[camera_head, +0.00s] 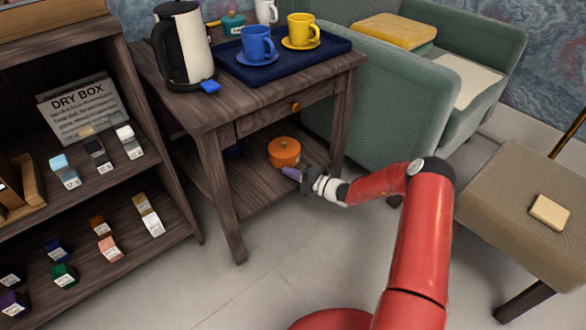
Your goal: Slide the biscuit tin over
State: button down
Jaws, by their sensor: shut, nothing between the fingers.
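The biscuit tin appears to be the round orange tin (284,150) with a small knob on its lid. It stands upright on the lower shelf (256,192) of the wooden side table, under the drawer. My gripper (287,171) is shut and empty, its fingertips at the tin's near lower side. I cannot tell whether the fingertips touch the tin. My red arm reaches in from the lower right, over the shelf's open right side.
The table's front legs (222,200) and drawer (280,111) frame the shelf space. On top are a kettle (184,45) and a blue tray (238,70) with cups. A shelf unit (130,205) is left, a green armchair (385,95) behind, a stool (492,200) right. Floor in front is clear.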

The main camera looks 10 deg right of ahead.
jog(key=v, duration=0.9)
jog(key=shift+s+d+p, duration=0.15)
jog(key=shift+s+p, duration=0.3)
jog(key=c, duration=2.1)
grip_release()
jog(key=shift+r, duration=0.1)
